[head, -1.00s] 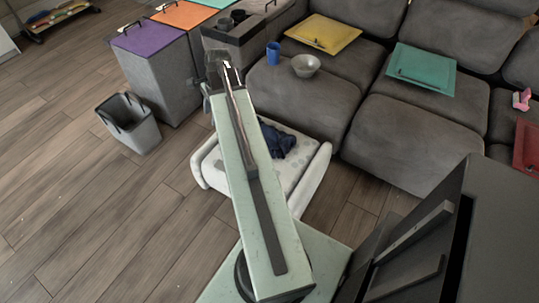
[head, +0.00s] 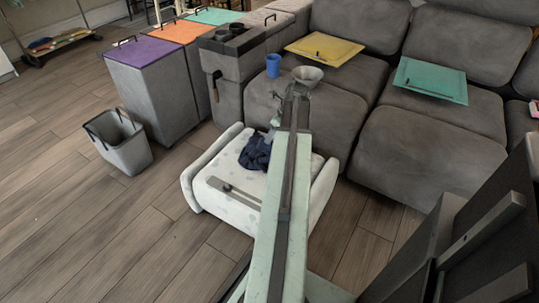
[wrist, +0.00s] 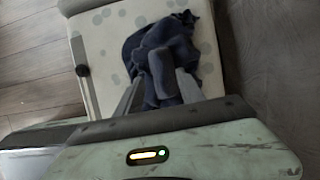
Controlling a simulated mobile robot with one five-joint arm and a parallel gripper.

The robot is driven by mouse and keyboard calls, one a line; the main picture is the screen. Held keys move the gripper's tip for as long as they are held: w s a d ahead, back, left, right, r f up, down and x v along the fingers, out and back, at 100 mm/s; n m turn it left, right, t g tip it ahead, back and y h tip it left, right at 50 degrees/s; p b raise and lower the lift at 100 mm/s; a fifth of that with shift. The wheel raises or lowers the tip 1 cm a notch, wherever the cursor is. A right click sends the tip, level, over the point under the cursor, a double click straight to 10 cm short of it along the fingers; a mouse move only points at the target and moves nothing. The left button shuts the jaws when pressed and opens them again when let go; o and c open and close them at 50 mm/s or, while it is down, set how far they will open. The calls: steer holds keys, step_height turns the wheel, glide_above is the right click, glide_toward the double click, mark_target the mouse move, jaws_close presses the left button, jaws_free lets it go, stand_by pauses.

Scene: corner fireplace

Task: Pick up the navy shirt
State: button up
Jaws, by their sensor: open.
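The navy shirt (head: 256,152) lies crumpled on the seat of a white spotted armchair (head: 218,176). In the wrist view the shirt (wrist: 150,42) fills the upper middle, beyond and between my fingers. My gripper (wrist: 158,92) is open, its two grey fingers spread and pointing at the shirt. In the head view my gripper (head: 273,122) is small and partly hidden by the arm, near the back of the chair beside the shirt. I cannot tell whether the fingers touch the cloth. Part of the shirt is hidden by my gripper.
A dark bar (head: 235,191) lies on the seat's front edge. A grey sofa (head: 425,130) stands behind, with a blue cup (head: 273,66) and a bowl (head: 308,76). A grey bin (head: 120,143) stands left.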

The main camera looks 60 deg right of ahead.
mark_target(268, 149)
steer(key=b+x, duration=0.4)
steer(key=x, duration=0.1)
steer(key=shift+s+d+f, duration=0.15)
steer(key=shift+d+f, duration=0.05)
steer(key=shift+f, duration=0.05)
steer(key=shift+r, duration=0.25)
jaws_close()
stand_by(0.8)
